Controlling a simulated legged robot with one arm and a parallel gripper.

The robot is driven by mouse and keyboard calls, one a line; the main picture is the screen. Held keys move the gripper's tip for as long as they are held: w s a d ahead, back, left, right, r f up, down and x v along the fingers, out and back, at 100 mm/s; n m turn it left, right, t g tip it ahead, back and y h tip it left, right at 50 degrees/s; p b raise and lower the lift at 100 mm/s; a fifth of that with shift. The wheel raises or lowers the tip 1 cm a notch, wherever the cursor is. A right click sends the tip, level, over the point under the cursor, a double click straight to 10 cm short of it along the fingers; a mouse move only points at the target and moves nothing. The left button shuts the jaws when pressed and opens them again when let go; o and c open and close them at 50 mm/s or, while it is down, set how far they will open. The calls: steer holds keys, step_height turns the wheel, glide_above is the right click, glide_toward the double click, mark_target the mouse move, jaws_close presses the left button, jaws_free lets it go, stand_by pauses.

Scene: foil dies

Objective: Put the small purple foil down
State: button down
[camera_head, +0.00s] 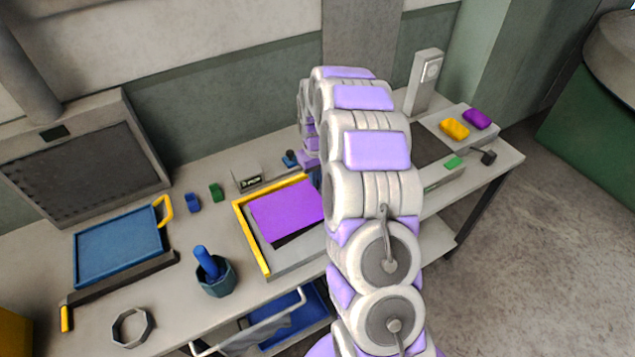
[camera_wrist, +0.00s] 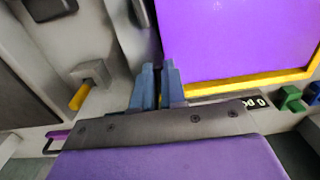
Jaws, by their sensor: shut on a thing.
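The small purple foil (camera_head: 285,208) is a flat sheet over a light tray with a yellow edge (camera_head: 250,240). A dark strip shows along its near side; I cannot tell how far it lies on the tray. In the wrist view, the foil (camera_wrist: 235,38) fills the upper right, with the yellow edge (camera_wrist: 250,83) beyond its lower side. My gripper (camera_wrist: 160,70) has blue fingers close together at the foil's corner, shut on it. In the head view, my arm hides most of the gripper and the foil's right side.
A dark cup with a blue tool (camera_head: 215,275) and a metal ring (camera_head: 132,327) stand left of the tray. A blue board (camera_head: 118,245) lies farther left. Small blue and green blocks (camera_head: 216,193) sit behind. Yellow (camera_head: 454,128) and purple (camera_head: 477,118) pieces lie at the right.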

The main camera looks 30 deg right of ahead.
mark_target(310, 189)
steer(key=shift+a+f, duration=1.05)
steer(key=shift+a, duration=0.35)
steer(key=shift+d, duration=0.4)
steer(key=c, duration=1.3)
jaws_free()
steer(key=shift+d+f, duration=0.15)
steer(key=shift+d, duration=0.7)
steer(key=shift+c, duration=0.2)
steer(key=shift+o, duration=0.8)
steer(key=shift+a, duration=0.95)
steer(key=r, duration=0.2)
steer(key=d+r, duration=0.1)
steer(key=r, duration=0.1)
steer(key=r+p, duration=0.1)
steer(key=r, duration=0.1)
steer(key=shift+d+r, duration=0.3)
step_height(310, 189, up, 6)
steer(key=a+p, duration=0.1)
steer(key=s+a+r, duration=0.5)
steer(key=s+a, duration=0.1)
steer(key=s, duration=0.3)
steer(key=s+a+r, duration=0.5)
steer(key=s+a, duration=0.2)
steer(key=s, duration=0.3)
steer(key=s+a+g, duration=0.1)
steer(key=s+a, duration=0.2)
steer(key=s, duration=1.8)
steer(key=shift+a+f+g, duration=0.2)
steer(key=shift+g, duration=0.2)
